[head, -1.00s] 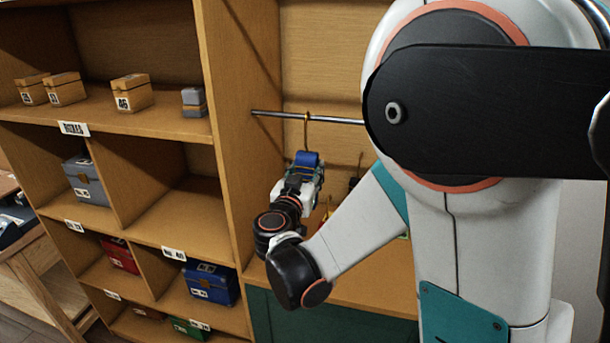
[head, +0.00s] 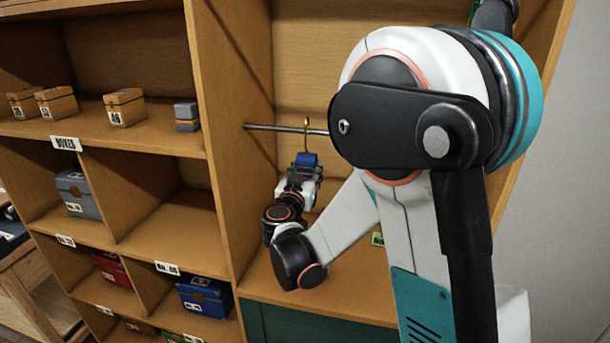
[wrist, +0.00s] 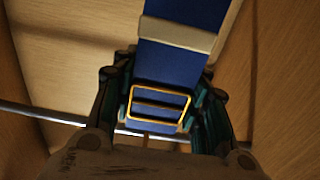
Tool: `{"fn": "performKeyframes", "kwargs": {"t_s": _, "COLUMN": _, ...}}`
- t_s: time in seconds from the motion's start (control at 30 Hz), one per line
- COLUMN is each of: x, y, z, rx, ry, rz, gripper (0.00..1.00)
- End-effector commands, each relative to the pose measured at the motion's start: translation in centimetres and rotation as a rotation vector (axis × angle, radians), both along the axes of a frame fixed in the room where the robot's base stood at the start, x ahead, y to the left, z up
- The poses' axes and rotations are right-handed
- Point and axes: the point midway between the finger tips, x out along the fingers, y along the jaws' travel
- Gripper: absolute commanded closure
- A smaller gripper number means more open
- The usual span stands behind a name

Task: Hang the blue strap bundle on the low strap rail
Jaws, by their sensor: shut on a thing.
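The blue strap bundle (head: 306,160) is in my gripper (head: 304,172), in front of the open bay in the head view. A brass-coloured hook (head: 307,124) rises from the bundle and reaches the height of the metal rail (head: 288,129). I cannot tell whether the hook rests on the rail or only overlaps it. In the wrist view the blue strap (wrist: 175,65) with a pale band and a gold buckle (wrist: 160,108) sits between the fingers of my gripper (wrist: 160,100). The rail (wrist: 50,115) crosses behind them. The hook is mostly hidden there.
Shelves at left hold small wooden boxes (head: 125,107), a grey box (head: 78,192), a red box (head: 112,268) and a blue box (head: 205,295). A wooden divider (head: 232,150) stands just left of my gripper. My arm hides the rail's right part.

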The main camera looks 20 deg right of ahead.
Motion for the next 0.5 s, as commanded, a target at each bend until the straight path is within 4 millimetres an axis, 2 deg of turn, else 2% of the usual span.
{"fn": "performKeyframes", "kwargs": {"t_s": 0.4, "x": 2.6, "y": -1.7, "z": 0.0, "rx": 0.0, "ry": 0.0, "rz": -0.001, "gripper": 0.89}}
{"fn": "performKeyframes", "kwargs": {"t_s": 0.5, "x": 2.6, "y": -1.7, "z": -1.0, "rx": 0.0, "ry": 0.0, "rz": 0.0, "gripper": 0.89}}
